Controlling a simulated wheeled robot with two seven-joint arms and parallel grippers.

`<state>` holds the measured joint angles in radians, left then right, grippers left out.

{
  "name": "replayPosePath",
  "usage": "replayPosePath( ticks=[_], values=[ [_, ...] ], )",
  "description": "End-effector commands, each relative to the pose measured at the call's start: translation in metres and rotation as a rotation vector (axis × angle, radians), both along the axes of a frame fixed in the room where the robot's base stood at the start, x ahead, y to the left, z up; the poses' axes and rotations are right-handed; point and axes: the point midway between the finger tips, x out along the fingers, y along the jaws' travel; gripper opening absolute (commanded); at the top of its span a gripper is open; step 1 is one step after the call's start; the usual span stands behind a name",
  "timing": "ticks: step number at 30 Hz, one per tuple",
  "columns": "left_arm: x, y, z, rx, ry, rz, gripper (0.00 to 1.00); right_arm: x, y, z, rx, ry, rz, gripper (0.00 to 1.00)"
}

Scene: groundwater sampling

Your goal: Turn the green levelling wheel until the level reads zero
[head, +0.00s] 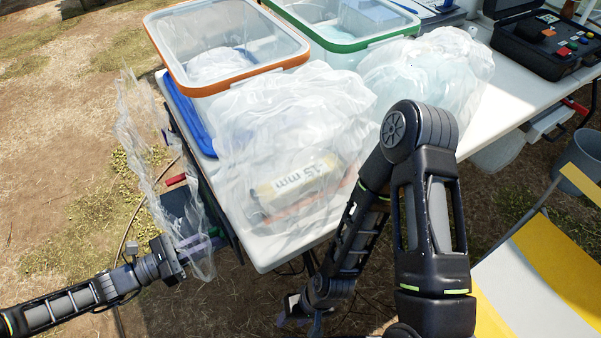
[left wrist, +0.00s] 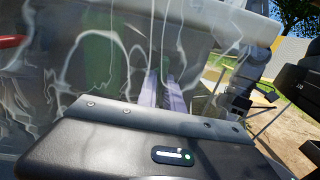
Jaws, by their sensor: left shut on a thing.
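My left gripper (head: 207,241) is beside the table's left end, at a hanging sheet of clear plastic (head: 140,130). Its purple fingers show through the film in the left wrist view (left wrist: 164,92), with a narrow gap between them. It appears shut on the clear plastic, though the film blurs the grip. A blurred green shape (left wrist: 108,62) shows behind the film in the left wrist view; I cannot tell whether it is the green levelling wheel. I see no level reading. My right gripper (head: 306,316) hangs low near the table's front edge, and its fingers are unclear.
A white table (head: 268,248) carries crumpled clear bags (head: 300,115), one over a tube labelled 15 mm (head: 295,183). Behind stand an orange-rimmed bin (head: 230,80), a green-rimmed bin (head: 345,45) and a black case (head: 540,55). A yellow-and-white chair (head: 540,260) is at the right.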

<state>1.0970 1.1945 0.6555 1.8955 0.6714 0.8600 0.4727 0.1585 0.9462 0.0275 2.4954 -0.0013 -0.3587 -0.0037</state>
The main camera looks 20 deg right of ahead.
Motion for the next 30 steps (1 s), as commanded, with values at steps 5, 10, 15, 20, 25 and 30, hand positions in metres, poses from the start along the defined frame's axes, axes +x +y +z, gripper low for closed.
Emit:
replayPosePath(
  ticks=[5, 10, 15, 20, 25, 30],
  values=[
    [0.000, 0.001, -0.002, 0.046, -0.179, 0.002, 0.00, 0.000, 0.000, -0.004, 0.000, 0.000, 0.000, 0.40],
    [0.000, 0.001, -0.002, 0.131, -0.516, 0.002, 0.00, 0.000, 0.000, -0.011, 0.000, 0.000, 0.000, 0.40],
    [0.000, 0.001, -0.003, 0.222, -0.875, 0.003, 0.00, 0.000, 0.000, -0.020, 0.000, 0.000, 0.000, 0.40],
    [0.000, 0.001, -0.004, 0.314, -1.230, 0.004, 0.00, 0.000, 0.000, -0.031, 0.000, 0.000, 0.000, 0.40],
    [0.000, 0.000, -0.002, 0.378, -1.481, 0.002, 0.00, 0.000, 0.000, -0.038, 0.000, 0.000, 0.000, 0.40],
    [0.000, 0.000, 0.000, 0.386, -1.514, 0.000, 0.00, 0.000, 0.000, -0.037, 0.000, 0.000, 0.000, 0.40]
  ],
)
